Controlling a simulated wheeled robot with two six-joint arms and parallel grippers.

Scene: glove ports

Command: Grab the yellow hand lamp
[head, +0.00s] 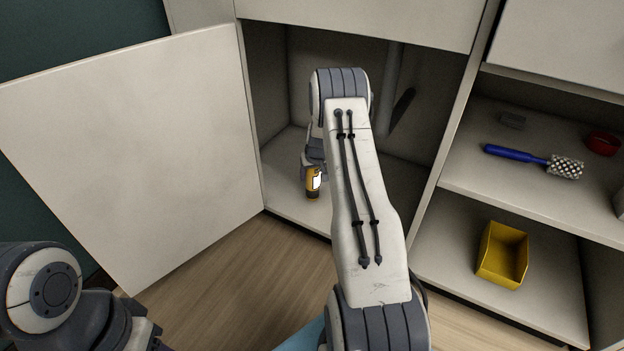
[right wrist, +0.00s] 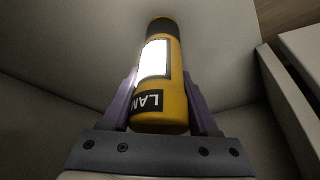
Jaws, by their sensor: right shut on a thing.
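My right gripper (right wrist: 160,100) is shut on the lamp; in the head view the arm hides most of this gripper. Whether the lamp touches the cabinet floor I cannot tell. Of my left arm, part shows at the lower left of the head view; its fingertips are not clearly visible.
The cabinet door (head: 135,150) stands open on the left. A dark pipe (head: 393,85) runs down inside the cabinet.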

